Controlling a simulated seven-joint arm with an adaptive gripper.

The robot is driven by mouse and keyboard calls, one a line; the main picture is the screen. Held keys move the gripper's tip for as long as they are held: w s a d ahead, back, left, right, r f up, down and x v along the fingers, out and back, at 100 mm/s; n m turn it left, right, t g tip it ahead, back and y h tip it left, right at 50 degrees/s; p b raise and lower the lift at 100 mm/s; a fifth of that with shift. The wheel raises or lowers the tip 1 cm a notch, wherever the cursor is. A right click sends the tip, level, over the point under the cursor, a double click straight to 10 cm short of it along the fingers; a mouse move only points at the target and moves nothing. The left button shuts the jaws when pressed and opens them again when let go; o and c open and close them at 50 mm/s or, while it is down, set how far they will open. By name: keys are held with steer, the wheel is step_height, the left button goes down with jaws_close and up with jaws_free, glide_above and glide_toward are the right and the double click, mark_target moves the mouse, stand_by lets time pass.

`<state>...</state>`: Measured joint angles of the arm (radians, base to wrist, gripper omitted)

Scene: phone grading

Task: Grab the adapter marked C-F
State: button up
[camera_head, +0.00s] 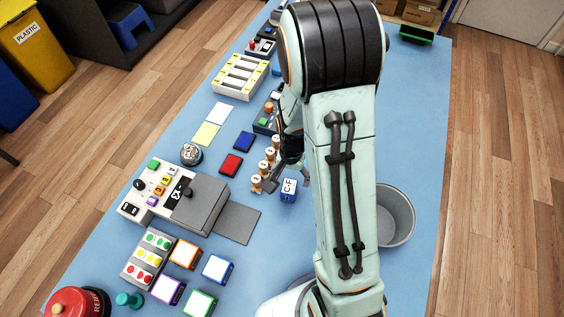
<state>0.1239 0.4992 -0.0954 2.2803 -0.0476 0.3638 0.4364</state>
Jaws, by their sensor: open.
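The adapter marked C-F (288,190) is a small blue block with a white labelled top. It sits on the blue table to the left of my arm. My gripper (293,178) is just above and behind it, partly hidden by my arm. It is open, with its dark fingers close to the adapter; whether they touch it I cannot tell.
A grey bin (397,216) is right of my arm. A grey box machine (200,206) and a flat grey pad (237,223) lie to the left. Red (231,165) and blue (244,141) pads lie behind.

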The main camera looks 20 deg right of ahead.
mark_target(289, 186)
step_height(289, 186, down, 6)
steer(key=shift+r, duration=0.25)
steer(key=shift+c, duration=0.3)
steer(key=c, duration=1.1)
